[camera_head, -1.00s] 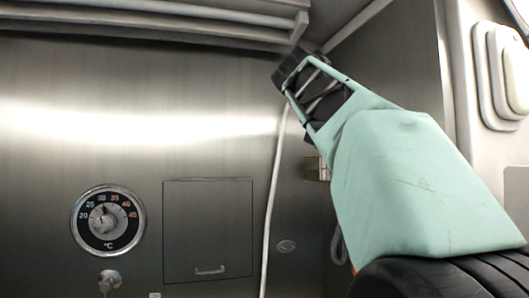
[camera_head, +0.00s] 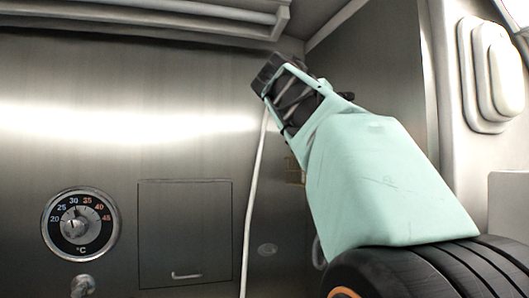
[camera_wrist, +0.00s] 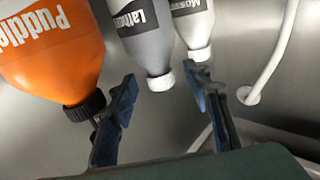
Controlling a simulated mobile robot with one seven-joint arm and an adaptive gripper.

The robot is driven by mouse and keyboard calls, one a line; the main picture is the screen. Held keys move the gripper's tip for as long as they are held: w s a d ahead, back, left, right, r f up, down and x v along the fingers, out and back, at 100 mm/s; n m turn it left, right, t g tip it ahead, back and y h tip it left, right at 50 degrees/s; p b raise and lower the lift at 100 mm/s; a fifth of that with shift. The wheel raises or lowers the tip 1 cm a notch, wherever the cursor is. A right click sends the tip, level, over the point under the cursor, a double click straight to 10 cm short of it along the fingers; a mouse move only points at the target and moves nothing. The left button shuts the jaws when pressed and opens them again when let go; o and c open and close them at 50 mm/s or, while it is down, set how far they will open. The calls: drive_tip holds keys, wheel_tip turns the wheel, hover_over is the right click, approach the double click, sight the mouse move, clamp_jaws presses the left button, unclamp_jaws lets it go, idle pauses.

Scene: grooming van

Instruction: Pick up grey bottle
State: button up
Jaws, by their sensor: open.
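The grey bottle (camera_wrist: 148,45) shows in the wrist view at top centre, upside down in the picture, with a white cap and a white-lettered label. My gripper (camera_wrist: 160,76) is open, with one dark blue finger on each side of the grey bottle's cap in the picture. Nothing is held between the fingers. I cannot tell how far the fingertips are from the bottle. The top of the picture cuts off the bottle's other end. The head view shows no bottle.
In the wrist view, an orange bottle (camera_wrist: 55,50) with a black cap is close on the left, and a whitish bottle (camera_wrist: 193,25) is close on the right. A white hose (camera_wrist: 275,50) is farther right. The head view shows a metal wall with a dial (camera_head: 82,222) and small door (camera_head: 185,235).

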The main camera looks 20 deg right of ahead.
drive_tip(key=shift+w+d, duration=0.4)
drive_tip(key=shift+d, duration=0.05)
drive_tip(key=shift+a, duration=0.15)
clamp_jaws()
drive_tip(key=shift+s+r, duration=0.1)
drive_tip(key=shift+r, duration=0.05)
